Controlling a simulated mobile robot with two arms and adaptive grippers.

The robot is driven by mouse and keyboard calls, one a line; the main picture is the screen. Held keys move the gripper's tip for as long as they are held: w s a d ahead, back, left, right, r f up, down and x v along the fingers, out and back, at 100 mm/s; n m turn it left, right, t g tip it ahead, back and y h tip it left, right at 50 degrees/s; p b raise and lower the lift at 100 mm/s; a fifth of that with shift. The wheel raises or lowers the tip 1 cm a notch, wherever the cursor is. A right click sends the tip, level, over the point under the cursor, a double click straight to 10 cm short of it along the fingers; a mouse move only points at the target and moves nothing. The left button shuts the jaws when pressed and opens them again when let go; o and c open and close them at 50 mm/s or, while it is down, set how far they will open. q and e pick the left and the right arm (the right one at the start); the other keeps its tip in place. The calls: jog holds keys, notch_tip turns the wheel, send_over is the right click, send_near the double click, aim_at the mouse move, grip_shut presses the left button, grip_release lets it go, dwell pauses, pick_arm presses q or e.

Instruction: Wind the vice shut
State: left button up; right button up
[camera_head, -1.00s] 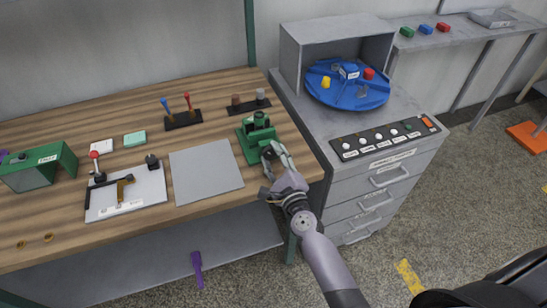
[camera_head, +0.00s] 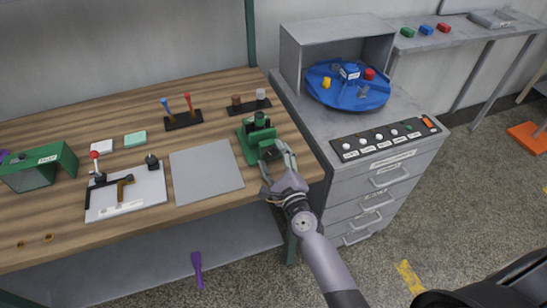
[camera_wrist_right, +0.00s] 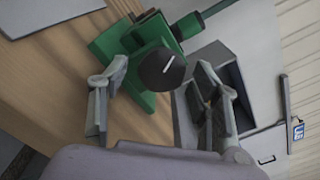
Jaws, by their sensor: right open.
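The green vice (camera_head: 253,143) stands at the right end of the wooden bench. In the right wrist view the vice (camera_wrist_right: 130,45) shows at the top, with a dark round knob (camera_wrist_right: 161,70) bearing a white line facing the camera. My right gripper (camera_head: 275,158) is at the front of the vice. In the right wrist view my right gripper (camera_wrist_right: 158,88) is open, with one finger on each side of the knob; I cannot tell whether they touch it. The gap between the vice's jaws is not clear. My left gripper is not in view.
A grey mat (camera_head: 206,171) lies left of the vice. A lever plate (camera_head: 126,192) and a green housing (camera_head: 40,168) are further left. A drawer cabinet (camera_head: 375,190) with a blue turntable (camera_head: 347,87) stands close on the right.

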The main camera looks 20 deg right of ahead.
jog(key=s, duration=1.2)
jog(key=shift+d, duration=0.2)
jog(key=s+f+n+g+y, duration=0.1)
jog(key=s+f+n+g, duration=0.3)
jog(key=f, duration=0.6)
jog(key=s+a+f+n+g, duration=0.1)
jog(key=s+f+n, duration=0.1)
jog(key=f+n, duration=0.55)
jog(key=s+f+n+g+y, duration=0.1)
jog(key=s+f+n+g, duration=0.15)
jog(key=f, duration=0.95)
jog(key=s+d+f+n+g+h, duration=0.1)
jog(key=s+d+f+n+g, duration=0.1)
jog(key=s+f+n, duration=0.3)
jog(key=s+d+f+n+g, duration=0.2)
jog(key=s+f+n+g, duration=0.2)
jog(key=s+f, duration=0.4)
jog(key=s+d+f+n+g+h, duration=0.1)
jog(key=s+f+n, duration=0.5)
jog(key=s, duration=1)
jog(key=shift+d+f+g+h, duration=0.15)
jog(key=shift+d+g+h, duration=0.15)
jog(key=shift+d+g, duration=0.75)
jog(key=shift+a, duration=0.25)
